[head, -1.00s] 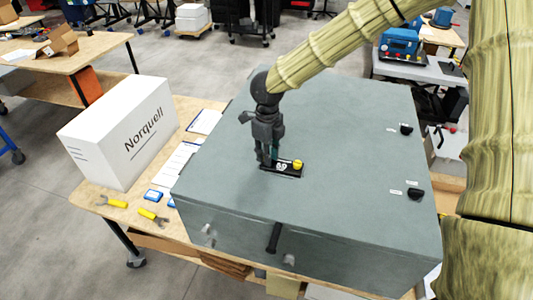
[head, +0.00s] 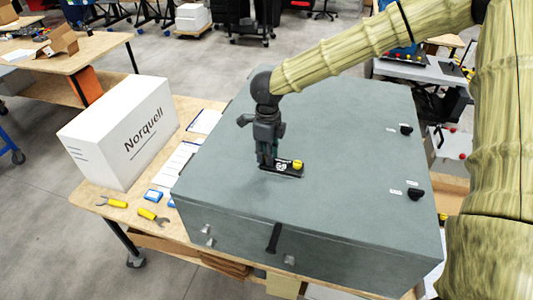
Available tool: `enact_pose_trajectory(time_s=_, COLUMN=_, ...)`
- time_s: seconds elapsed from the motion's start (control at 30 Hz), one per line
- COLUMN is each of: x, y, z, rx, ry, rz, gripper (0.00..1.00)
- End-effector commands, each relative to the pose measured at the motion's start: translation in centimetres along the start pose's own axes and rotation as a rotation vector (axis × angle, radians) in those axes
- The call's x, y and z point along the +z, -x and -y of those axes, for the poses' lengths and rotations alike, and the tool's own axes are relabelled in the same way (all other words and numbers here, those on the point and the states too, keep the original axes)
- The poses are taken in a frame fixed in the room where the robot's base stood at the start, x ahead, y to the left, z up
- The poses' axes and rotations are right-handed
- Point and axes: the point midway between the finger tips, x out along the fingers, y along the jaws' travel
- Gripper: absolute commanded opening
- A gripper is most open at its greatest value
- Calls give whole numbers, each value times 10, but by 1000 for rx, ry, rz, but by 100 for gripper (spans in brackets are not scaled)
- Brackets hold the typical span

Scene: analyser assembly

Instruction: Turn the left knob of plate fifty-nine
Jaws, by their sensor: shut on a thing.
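A small black plate (head: 290,172) lies on top of the large grey analyser box (head: 345,125). Its white marking looks like 59. A yellow knob (head: 298,164) shows at the plate's right end. My gripper (head: 266,163) points down over the plate's left end, with its fingers shut on the left knob there. The fingers hide that knob.
Two black knobs with small labels, one (head: 406,130) farther back and one (head: 415,194) nearer, sit at the box's right side. A black handle (head: 273,238) is on the front face. A white Norquell box (head: 122,135), papers and yellow-handled tools (head: 152,216) lie left on the wooden table.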

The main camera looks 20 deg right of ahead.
Motion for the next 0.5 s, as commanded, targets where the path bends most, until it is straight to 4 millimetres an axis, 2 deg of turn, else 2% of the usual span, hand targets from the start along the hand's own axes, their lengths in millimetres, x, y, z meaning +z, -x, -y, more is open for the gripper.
enact_pose_trajectory(time_s=0.07, x=-1, y=-2, z=1, rx=0, ry=-1, rz=-2, gripper=0)
enact_pose_trajectory(time_s=0.1, x=-1, y=-2, z=1, rx=0, ry=-1, rz=-2, gripper=27)
enact_pose_trajectory(time_s=0.2, x=-1, y=-2, z=0, rx=0, ry=-1, rz=-2, gripper=44)
enact_pose_trajectory(time_s=0.5, x=0, y=0, z=0, rx=0, ry=-1, rz=-1, gripper=44)
